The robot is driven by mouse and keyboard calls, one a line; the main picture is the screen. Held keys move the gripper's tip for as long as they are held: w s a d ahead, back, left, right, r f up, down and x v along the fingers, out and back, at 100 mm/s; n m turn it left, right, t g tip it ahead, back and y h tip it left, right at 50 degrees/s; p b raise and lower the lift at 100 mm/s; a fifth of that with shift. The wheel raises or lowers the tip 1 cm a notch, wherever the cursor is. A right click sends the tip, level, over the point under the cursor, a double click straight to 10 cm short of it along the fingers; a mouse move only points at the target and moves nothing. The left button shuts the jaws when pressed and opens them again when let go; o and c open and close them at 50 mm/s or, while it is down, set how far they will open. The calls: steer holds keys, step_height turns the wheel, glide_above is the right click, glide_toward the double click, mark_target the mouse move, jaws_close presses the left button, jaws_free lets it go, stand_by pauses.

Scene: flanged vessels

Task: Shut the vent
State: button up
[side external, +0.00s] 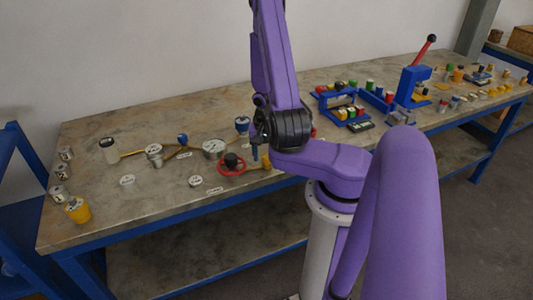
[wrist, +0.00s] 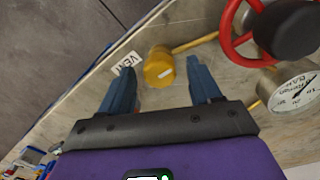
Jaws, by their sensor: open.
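The vent's yellow knob (wrist: 159,67) shows in the wrist view, with a small white mark on its side and a label reading "VENT" (wrist: 125,63) beside it. A yellow pipe (wrist: 195,43) runs from the knob toward the red wheel. In the side view the yellow knob (side external: 266,161) is partly hidden by my gripper. My gripper (wrist: 160,66) is open, its two blue-grey fingers apart on either side of the knob in the wrist picture. Nothing is held between them. I cannot tell whether the fingers are level with the knob or still above it.
A red handwheel (wrist: 243,32) with a dark hub and a white round gauge (wrist: 296,92) are close on the right in the wrist view. In the side view, blue racks (side external: 340,107) and a red-handled press (side external: 412,80) stand farther right. The table's front edge is near the vent.

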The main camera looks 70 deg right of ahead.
steer(key=c, duration=1)
steer(key=shift+c, duration=0.2)
steer(key=shift+n, duration=0.3)
steer(key=n, duration=1.2)
steer(key=shift+s+n+t, duration=0.1)
steer(key=shift+n+t, duration=0.2)
steer(key=n, duration=0.4)
steer(key=shift+n, duration=0.3)
